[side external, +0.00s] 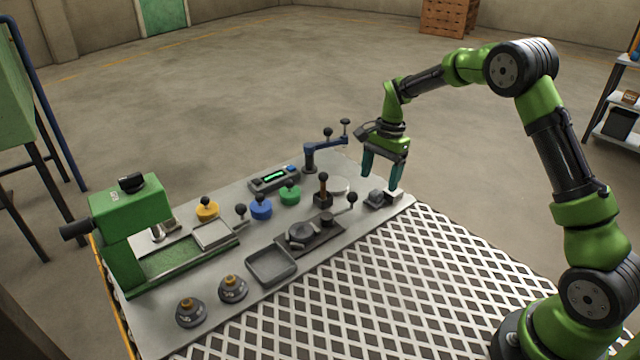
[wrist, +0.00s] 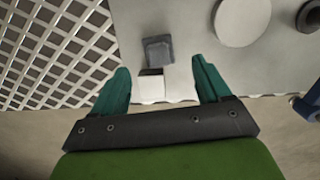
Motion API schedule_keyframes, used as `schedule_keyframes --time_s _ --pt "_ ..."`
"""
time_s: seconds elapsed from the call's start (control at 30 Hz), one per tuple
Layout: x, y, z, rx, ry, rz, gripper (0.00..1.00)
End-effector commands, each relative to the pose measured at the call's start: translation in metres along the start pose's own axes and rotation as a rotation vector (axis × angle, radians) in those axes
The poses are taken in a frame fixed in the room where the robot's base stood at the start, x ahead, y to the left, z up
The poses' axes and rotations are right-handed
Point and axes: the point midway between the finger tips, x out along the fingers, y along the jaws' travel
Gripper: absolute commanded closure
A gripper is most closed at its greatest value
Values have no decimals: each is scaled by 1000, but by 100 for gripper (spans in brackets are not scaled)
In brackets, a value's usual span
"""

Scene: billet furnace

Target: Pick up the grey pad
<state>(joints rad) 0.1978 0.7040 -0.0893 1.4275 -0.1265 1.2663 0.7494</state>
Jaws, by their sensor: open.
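A small dark grey block, which looks like the grey pad (side external: 374,199), sits near the right end of the grey work plate. A white block (side external: 396,193) stands right beside it. In the wrist view the grey pad (wrist: 158,48) lies just beyond the fingertips, with the white block (wrist: 181,82) nearer, between the fingers. My gripper (side external: 382,180) is open and empty, fingers pointing down, above the two blocks. The wrist view also shows my open gripper (wrist: 160,67), one teal finger on each side. Whether a finger touches anything cannot be told.
Coloured knobs, a square tray (side external: 271,266) and a green press (side external: 130,215) are farther left. White lattice (side external: 400,280) lies in front.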

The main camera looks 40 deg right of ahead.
Motion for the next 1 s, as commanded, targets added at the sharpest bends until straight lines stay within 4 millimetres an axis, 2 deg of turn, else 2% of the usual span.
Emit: schedule_keyframes --time_s 0.4,0.67,0.77,1.0 --pt "50 2 3 0 -1 1 23" --pt "53 2 3 0 -1 -1 23" --pt "53 2 3 0 -1 -1 36" --pt "53 2 3 -1 0 0 72"
